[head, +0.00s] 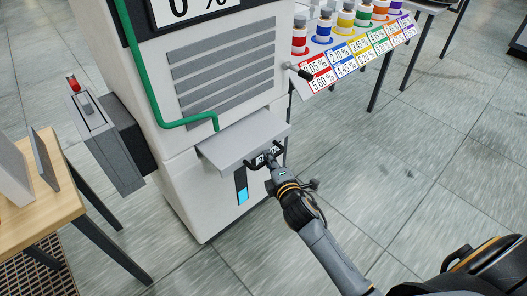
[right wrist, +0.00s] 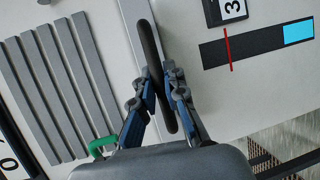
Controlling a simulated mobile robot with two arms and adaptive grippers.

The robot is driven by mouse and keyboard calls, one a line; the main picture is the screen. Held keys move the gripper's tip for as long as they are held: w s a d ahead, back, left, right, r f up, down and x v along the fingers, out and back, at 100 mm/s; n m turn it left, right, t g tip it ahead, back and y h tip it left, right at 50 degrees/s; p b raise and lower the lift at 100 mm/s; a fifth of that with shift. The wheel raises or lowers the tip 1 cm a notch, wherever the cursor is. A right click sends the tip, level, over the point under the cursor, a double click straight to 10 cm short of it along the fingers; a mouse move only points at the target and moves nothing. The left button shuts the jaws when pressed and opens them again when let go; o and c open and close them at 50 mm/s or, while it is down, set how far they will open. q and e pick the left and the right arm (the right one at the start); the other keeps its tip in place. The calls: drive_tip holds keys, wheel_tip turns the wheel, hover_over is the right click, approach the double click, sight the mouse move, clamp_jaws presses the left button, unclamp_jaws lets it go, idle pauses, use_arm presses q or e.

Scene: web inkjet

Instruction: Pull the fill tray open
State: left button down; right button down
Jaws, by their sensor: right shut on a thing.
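The fill tray (head: 232,138) is a pale grey drawer that juts out of the front of the white machine, below its slatted vents. A dark bar handle (right wrist: 148,48) runs between the fingers of my right gripper (right wrist: 162,85) in the right wrist view. My right gripper (head: 267,161) is shut on this handle at the tray's front in the head view, and hides part of it. My left gripper is not in view.
A green pipe (head: 146,88) runs down the machine's front to just above the tray. A rack of colored ink bottles (head: 345,20) with percentage labels stands at the right. A wooden table (head: 50,215) is at the left. The floor before the machine is clear.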

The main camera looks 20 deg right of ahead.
drive_tip(key=shift+s+d, duration=0.1)
drive_tip(key=shift+s, duration=0.05)
drive_tip(key=c, duration=1.4)
unclamp_jaws()
drive_tip(key=shift+o, duration=0.2)
drive_tip(key=s+r, duration=0.2)
drive_tip(key=s, duration=0.9)
drive_tip(key=shift+s+a, duration=0.35)
drive_tip(key=shift+s, duration=0.05)
